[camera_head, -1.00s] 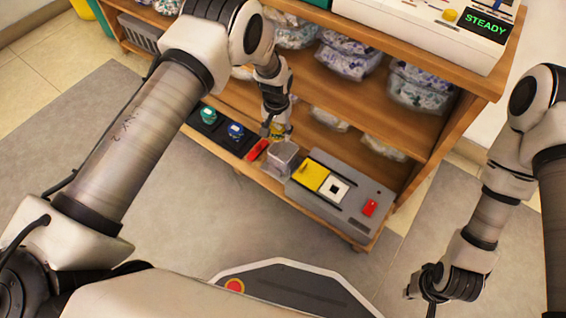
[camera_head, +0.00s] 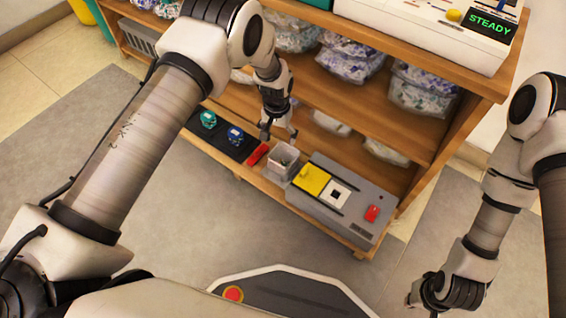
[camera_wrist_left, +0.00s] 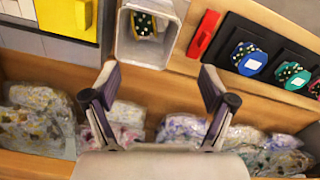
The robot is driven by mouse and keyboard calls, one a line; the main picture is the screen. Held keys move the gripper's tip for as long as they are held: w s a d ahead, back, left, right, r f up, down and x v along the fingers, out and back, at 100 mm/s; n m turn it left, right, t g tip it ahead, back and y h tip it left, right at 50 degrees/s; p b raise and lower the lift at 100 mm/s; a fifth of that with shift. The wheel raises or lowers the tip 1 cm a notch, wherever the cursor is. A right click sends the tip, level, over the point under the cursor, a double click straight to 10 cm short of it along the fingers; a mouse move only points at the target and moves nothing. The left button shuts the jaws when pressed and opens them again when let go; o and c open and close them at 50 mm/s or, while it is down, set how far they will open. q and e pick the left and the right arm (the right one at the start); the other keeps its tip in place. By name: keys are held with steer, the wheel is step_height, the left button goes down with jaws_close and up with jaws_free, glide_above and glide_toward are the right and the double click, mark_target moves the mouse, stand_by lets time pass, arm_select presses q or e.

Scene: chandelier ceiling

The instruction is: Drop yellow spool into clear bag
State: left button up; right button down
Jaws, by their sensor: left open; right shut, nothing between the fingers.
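The clear bag (camera_head: 283,172) stands open at the top like a square bin on the lower shelf; its rim also shows in the left wrist view (camera_wrist_left: 175,48). The yellow spool (camera_wrist_left: 146,27), with a dark speckled face, lies inside it. In the head view the spool is hard to make out. My left gripper (camera_head: 279,138) is open and empty just above and behind the bag. In the left wrist view its fingers (camera_wrist_left: 159,76) are spread apart, with the bag beyond them. My right gripper (camera_head: 424,303) is shut and empty, low at the right, away from the shelf.
Left of the bag lie a red block (camera_head: 258,154) and a black tray (camera_head: 222,142) with a green spool (camera_head: 208,120) and a blue spool (camera_head: 235,134). A grey device (camera_head: 350,217) with a yellow panel stands close on its right. Filled bags (camera_head: 349,62) sit on shelves behind.

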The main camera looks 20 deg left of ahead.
arm_select(q)
step_height(320, 180, up, 10)
steer(key=shift+r, duration=0.15)
stand_by(0.4)
